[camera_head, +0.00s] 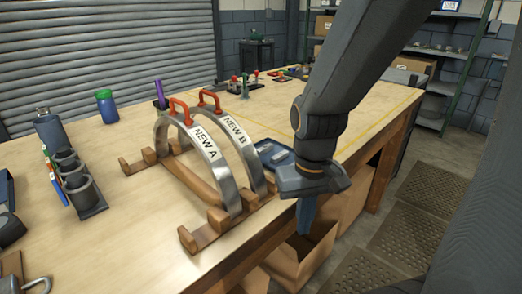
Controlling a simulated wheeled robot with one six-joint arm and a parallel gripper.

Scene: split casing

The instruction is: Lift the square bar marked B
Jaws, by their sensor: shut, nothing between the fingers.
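No square bar marked B can be made out in this view. The only B label I see is "NEW B" on a curved grey metal band (246,153), which stands as an arch with a red handle (209,98) on top. A similar arch marked "NEW A" (211,161) stands in front of it, with its own red handle (181,111). Both stand upright on a brown wooden cradle (183,178). My gripper (305,216) points down, right of the cradle at the table's front edge. It is shut and empty, apart from both arches.
A blue tray (274,155) lies behind my gripper. An open cardboard box (299,258) stands below the front edge. The table's far right is mostly clear.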

